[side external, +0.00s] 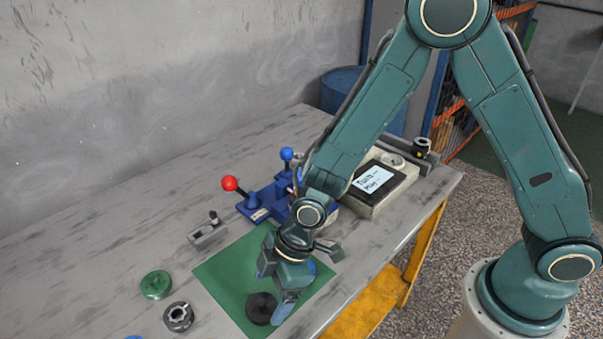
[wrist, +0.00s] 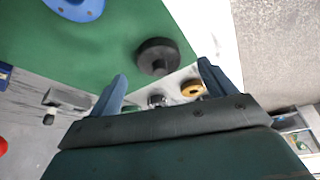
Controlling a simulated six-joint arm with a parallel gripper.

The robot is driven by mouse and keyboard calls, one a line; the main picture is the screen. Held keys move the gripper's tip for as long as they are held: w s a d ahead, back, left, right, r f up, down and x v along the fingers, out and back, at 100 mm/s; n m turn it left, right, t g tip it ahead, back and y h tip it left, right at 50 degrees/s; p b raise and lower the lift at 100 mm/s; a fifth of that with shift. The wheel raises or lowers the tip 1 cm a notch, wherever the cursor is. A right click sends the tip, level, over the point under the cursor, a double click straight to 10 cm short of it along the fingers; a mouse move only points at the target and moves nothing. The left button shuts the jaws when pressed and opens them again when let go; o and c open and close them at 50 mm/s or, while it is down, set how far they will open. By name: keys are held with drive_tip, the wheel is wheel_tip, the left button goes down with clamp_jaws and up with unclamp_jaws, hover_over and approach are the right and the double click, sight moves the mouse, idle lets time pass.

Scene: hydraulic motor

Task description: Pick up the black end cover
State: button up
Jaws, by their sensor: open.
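The black end cover (side external: 261,308) is a round dark disc lying flat on the green mat (side external: 226,277). In the wrist view the black cover (wrist: 158,57) has a raised round centre and lies on the mat near its edge. My gripper (side external: 276,290) is low over the mat, close beside the cover in the side view. In the wrist view its blue fingers (wrist: 163,72) are spread apart and empty, with the cover showing between and just beyond the tips. I cannot tell the exact height of the fingertips above the mat.
A green round part (side external: 156,285) and a dark ring (side external: 179,317) lie left of the mat. A yellow ring (wrist: 192,88) shows in the wrist view. A blue part (wrist: 75,8) lies on the mat. A red-knobbed lever (side external: 230,184) and a control box (side external: 377,186) stand behind.

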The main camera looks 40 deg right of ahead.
sight(265, 300)
drive_tip(key=shift+x, duration=1.75)
drive_tip(key=shift+w, duration=0.1)
drive_tip(key=c, duration=1.3)
